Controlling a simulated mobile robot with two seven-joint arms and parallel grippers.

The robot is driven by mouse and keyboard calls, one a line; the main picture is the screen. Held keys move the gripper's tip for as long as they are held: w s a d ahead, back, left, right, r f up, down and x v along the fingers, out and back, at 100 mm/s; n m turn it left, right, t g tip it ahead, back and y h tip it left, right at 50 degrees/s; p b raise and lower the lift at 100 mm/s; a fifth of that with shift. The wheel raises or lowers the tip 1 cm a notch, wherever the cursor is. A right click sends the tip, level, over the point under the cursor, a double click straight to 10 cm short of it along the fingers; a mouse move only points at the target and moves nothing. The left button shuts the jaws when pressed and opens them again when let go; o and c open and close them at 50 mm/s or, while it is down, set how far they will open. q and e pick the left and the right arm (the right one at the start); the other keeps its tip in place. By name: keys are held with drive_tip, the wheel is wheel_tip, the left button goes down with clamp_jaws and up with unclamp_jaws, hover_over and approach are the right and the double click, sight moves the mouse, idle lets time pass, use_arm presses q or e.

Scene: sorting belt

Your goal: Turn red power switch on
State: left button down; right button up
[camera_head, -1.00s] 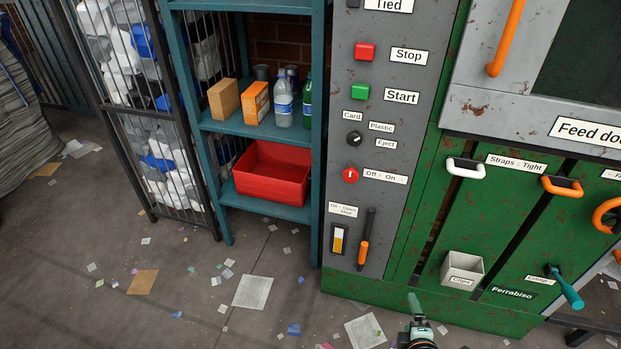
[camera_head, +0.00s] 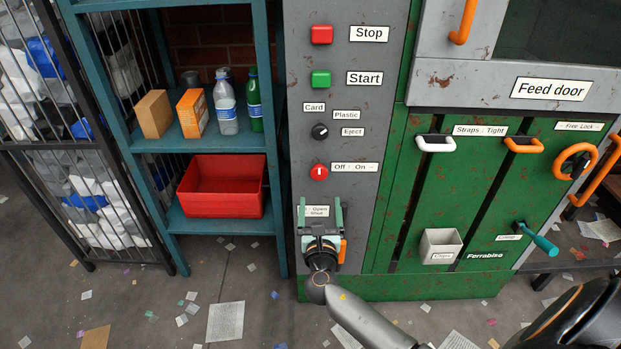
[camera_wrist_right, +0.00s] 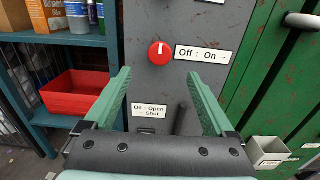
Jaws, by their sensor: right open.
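The red power switch (camera_head: 319,172) is a round red knob with a white pointer mark on the grey panel. Its label (camera_head: 354,167) reads "Off : On" with an arrow to the right. In the right wrist view the red switch (camera_wrist_right: 160,54) shows above and beyond the fingertips, its white mark pointing about straight up. My right gripper (camera_head: 320,204) is open and empty, in front of the panel just below the switch and apart from it. Its two green fingers (camera_wrist_right: 160,85) point up toward the switch. My left gripper is not in view.
The red Stop button (camera_head: 321,34), green Start button (camera_head: 321,78) and black card knob (camera_head: 320,131) sit above the switch. An orange-handled lever (camera_head: 343,250) is partly hidden behind my gripper. A shelf with a red bin (camera_head: 220,204) stands left; the green baler (camera_head: 440,200) is right.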

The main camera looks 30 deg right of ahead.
sight(319, 174)
drive_tip(key=b+x, duration=0.1)
drive_tip(key=x, duration=0.8)
drive_tip(key=shift+w+d+b, duration=0.15)
drive_tip(key=shift+w+b, duration=0.15)
drive_tip(key=shift+w+d, duration=0.3)
drive_tip(key=shift+w, duration=0.3)
drive_tip(key=c, duration=1.4)
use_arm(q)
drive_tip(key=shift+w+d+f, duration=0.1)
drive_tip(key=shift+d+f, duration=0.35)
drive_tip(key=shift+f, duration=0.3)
use_arm(e)
drive_tip(key=shift+o, duration=0.2)
